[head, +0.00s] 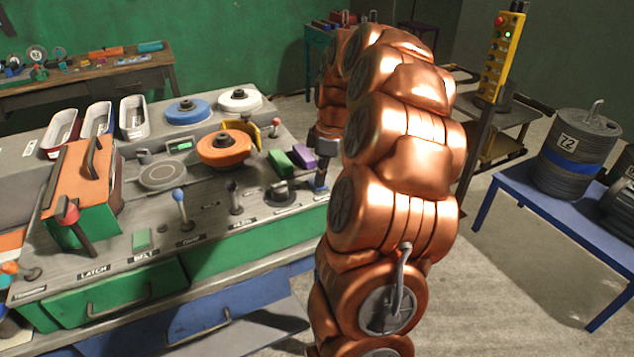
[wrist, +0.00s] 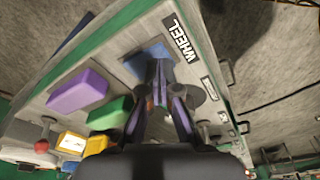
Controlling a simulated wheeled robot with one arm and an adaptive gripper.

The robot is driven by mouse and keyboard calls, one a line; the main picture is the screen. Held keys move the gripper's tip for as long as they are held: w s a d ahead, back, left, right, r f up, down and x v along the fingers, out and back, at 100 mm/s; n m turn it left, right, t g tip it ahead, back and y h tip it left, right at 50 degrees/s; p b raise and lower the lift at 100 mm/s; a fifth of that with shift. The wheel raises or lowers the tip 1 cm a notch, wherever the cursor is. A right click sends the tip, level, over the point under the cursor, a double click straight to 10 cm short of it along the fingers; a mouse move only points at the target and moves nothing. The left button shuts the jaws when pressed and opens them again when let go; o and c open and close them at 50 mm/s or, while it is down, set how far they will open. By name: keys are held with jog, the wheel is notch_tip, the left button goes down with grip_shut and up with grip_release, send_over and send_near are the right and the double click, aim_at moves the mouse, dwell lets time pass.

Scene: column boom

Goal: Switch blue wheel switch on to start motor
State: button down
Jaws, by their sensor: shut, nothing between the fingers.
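The blue switch (wrist: 146,57) shows in the wrist view on the grey bench top, beside the WHEEL label (wrist: 180,40). My gripper (wrist: 159,72) is shut and empty, with its fingertips at the near edge of the blue switch. The fingers cover part of it, so I cannot tell if they touch it or how it is set. In the head view, my gripper (head: 321,178) is at the bench's right end, partly hidden by my copper arm.
A purple block (wrist: 78,92) and a green block (wrist: 110,113) lie left of my fingers. A blue-topped lever (head: 179,196), an orange disc (head: 224,147) and several trays stand on the bench. A blue table (head: 565,208) with a drum (head: 575,150) is at the right.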

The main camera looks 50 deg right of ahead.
jog(key=shift+f, duration=0.5)
jog(key=shift+r, duration=0.15)
jog(key=shift+r+p, duration=0.4)
jog(key=shift+r, duration=3)
